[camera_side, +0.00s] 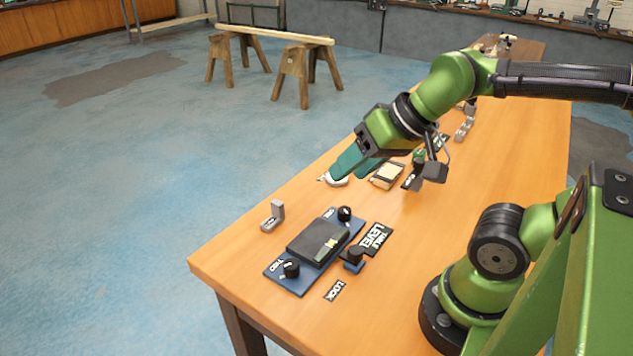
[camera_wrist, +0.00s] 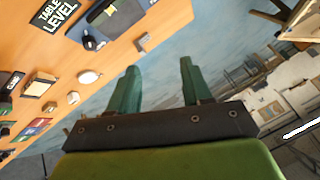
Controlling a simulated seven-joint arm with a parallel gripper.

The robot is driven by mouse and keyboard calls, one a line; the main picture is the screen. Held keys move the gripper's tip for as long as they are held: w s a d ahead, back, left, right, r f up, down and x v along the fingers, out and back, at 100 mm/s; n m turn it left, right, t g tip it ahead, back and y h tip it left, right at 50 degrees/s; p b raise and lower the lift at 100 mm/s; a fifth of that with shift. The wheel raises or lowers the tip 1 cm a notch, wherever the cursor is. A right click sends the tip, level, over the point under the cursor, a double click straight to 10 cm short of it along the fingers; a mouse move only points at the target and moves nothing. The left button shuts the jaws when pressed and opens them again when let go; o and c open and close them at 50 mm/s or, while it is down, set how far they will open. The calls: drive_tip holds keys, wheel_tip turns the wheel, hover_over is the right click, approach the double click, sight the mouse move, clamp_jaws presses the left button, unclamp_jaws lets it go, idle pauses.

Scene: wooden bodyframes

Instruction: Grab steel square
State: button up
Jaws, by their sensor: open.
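My gripper (camera_side: 349,172) is over the table's far-left edge in the side view, its teal fingers tilted down and to the left. In the wrist view the fingers (camera_wrist: 158,66) stand apart, with only blue floor between them. A small grey metal L-shaped piece (camera_side: 272,217), which looks like the steel square, stands near the table's left edge. It also shows in the wrist view (camera_wrist: 142,43), ahead of the fingertips and slightly left of the gap. The gripper is apart from it. Its label is too small to read.
A blue board with black knobs and a dark box (camera_side: 318,241) lies near the table's front, beside a "TABLE LEVEL" sign (camera_side: 374,239). A round whitish item (camera_side: 337,181) and a tan block (camera_side: 387,175) lie near my gripper. Sawhorses (camera_side: 292,75) stand beyond on the floor.

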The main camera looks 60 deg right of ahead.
drive_tip(key=n+g+h, duration=0.2)
drive_tip(key=n+g, duration=0.2)
drive_tip(key=g, duration=0.3)
hover_over(277, 202)
wheel_tip(277, 202, down, 6)
drive_tip(key=f, duration=1)
drive_tip(key=shift+s+a+f, duration=0.25)
drive_tip(key=shift+a+f, duration=0.15)
drive_tip(key=shift+w+d+f, duration=0.15)
drive_tip(key=shift+d+f, duration=0.05)
drive_tip(key=shift+f, duration=1.15)
drive_tip(key=shift+w+d+f, duration=0.1)
drive_tip(key=shift+d+f, duration=0.1)
drive_tip(key=shift+f, duration=1.15)
drive_tip(key=shift+c, duration=0.3)
clamp_jaws()
